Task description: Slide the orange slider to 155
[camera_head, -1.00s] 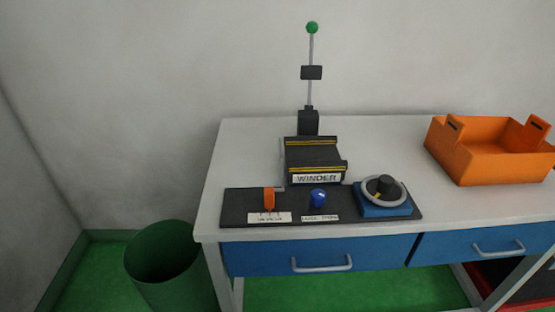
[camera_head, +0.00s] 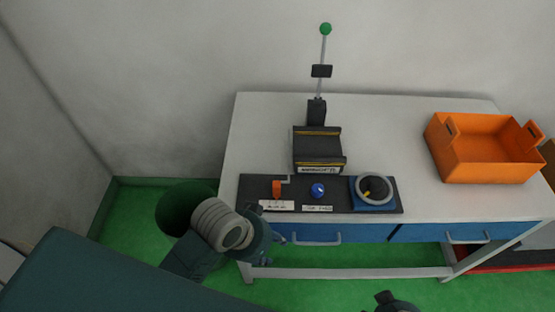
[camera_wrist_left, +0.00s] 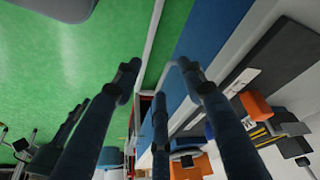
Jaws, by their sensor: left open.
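The orange slider (camera_head: 277,187) stands at the left end of the dark control panel (camera_head: 337,207), behind a white label (camera_head: 276,206) whose marks are too small to read. It also shows in the left wrist view (camera_wrist_left: 257,105), at the right. My left gripper (camera_head: 268,250) is in front of the table's front left edge, lower in the picture than the slider and apart from it. Its fingers (camera_wrist_left: 158,75) are spread and empty in the left wrist view. A dark part of my right gripper (camera_head: 392,302) shows at the bottom edge; its jaws are unclear.
A blue knob (camera_head: 318,190) and a dial on a blue base (camera_head: 373,191) share the panel. A winder block (camera_head: 318,148) and a green-tipped lever (camera_head: 325,30) stand behind. An orange bin (camera_head: 485,150) sits at the right. A green waste bin (camera_head: 180,207) stands left of the table.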

